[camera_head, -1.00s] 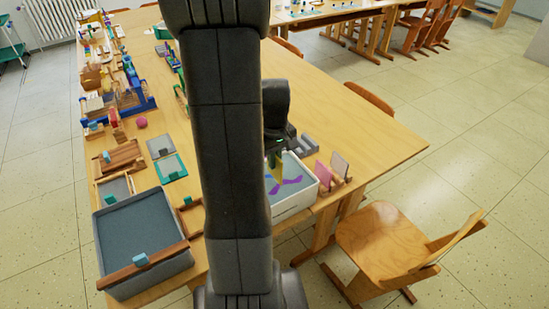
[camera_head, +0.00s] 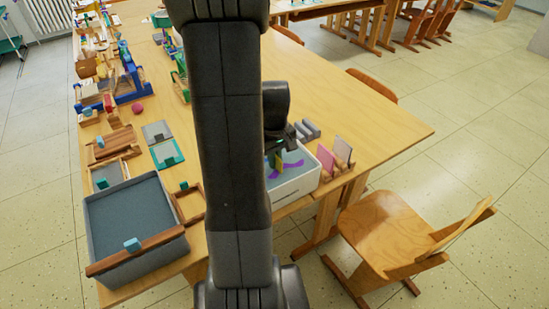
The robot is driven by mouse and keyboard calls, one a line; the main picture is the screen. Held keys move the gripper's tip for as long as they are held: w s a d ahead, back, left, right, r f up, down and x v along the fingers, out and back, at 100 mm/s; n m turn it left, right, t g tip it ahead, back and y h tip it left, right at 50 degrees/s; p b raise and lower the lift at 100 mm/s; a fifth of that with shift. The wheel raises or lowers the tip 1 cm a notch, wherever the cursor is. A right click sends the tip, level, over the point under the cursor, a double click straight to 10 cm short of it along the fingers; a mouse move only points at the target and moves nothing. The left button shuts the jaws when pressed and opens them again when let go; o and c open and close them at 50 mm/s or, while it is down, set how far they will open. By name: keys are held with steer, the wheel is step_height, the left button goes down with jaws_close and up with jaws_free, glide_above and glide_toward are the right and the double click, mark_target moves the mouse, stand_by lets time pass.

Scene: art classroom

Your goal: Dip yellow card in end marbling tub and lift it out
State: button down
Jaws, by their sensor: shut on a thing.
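The yellow card (camera_head: 279,161) shows as a small upright strip just below my gripper (camera_head: 279,150), which is shut on it. My dark arm hides much of the gripper and part of the card. The white marbling tub (camera_head: 301,185) stands at the table's near right edge, with purple swirls on its grey surface. The card is over or in this tub; I cannot tell whether its lower edge touches the liquid. The tub's left part is hidden behind my arm.
Pink and grey cards (camera_head: 326,158) stand in a wooden holder right of the tub. A grey stepped block (camera_head: 306,130) lies behind it. A large grey tub (camera_head: 136,221) stands at the left front. A wooden chair (camera_head: 395,233) is at the right. The table's right part is clear.

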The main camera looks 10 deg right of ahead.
steer(key=shift+f+b, duration=1)
steer(key=shift+f, duration=0.55)
steer(key=shift+r, duration=0.1)
steer(key=shift+r+p, duration=4.1)
steer(key=shift+r, duration=1)
step_height(320, 180, up, 6)
steer(key=p, duration=0.4)
steer(key=shift+f, duration=0.25)
